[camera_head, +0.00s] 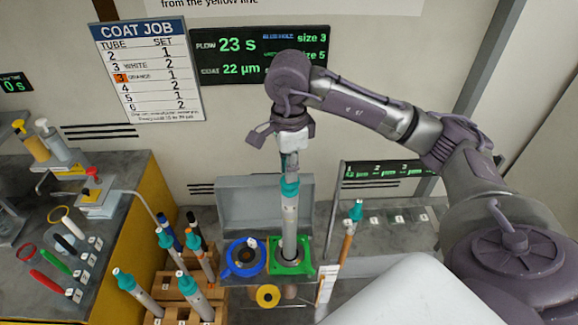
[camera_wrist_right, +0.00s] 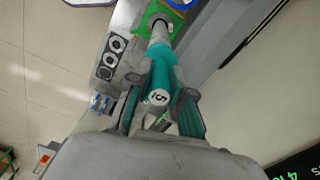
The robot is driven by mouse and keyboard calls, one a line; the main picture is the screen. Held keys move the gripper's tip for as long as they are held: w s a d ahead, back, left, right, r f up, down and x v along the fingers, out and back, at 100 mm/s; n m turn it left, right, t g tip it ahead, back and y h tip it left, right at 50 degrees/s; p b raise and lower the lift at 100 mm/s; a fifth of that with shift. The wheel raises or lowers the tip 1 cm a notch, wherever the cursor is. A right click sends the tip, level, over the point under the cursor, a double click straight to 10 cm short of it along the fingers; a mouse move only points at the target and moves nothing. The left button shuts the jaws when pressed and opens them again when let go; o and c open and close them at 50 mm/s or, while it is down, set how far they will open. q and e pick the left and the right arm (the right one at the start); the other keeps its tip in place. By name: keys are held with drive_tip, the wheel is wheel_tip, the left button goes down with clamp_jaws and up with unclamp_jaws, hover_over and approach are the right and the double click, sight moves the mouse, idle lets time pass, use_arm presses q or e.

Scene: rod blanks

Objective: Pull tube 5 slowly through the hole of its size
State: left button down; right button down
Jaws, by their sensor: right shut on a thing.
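Tube 5 (camera_head: 290,215) is a grey tube with a teal cap, standing upright over the green square hole plate (camera_head: 306,243). Its lower end is inside the hole; how much is below is unclear. My right gripper (camera_head: 289,166) is shut on the tube's top end from above. In the right wrist view the teal cap (camera_wrist_right: 162,80) shows between the fingers, with a label that looks like a 5. A blue ring-shaped hole plate (camera_head: 233,268) sits left of the green one. My left gripper is not in view.
A wooden rack (camera_head: 172,292) with several teal-capped tubes stands left of the hole plates. Another capped rod (camera_head: 348,238) stands to the right. A wall screen (camera_head: 262,57) reads 23 s, 22 µm, size 3 and size 5. A COAT JOB board (camera_head: 147,75) hangs beside it.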

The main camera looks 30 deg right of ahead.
sight(289, 191)
drive_tip(key=shift+f, duration=0.1)
drive_tip(key=shift+f+b, duration=3.8)
drive_tip(key=shift+f, duration=0.15)
wheel_tip(289, 191, down, 5)
drive_tip(key=b, duration=0.4)
drive_tip(key=shift+f+b, duration=2.5)
drive_tip(key=shift+b, duration=0.05)
drive_tip(key=shift+f, duration=0.1)
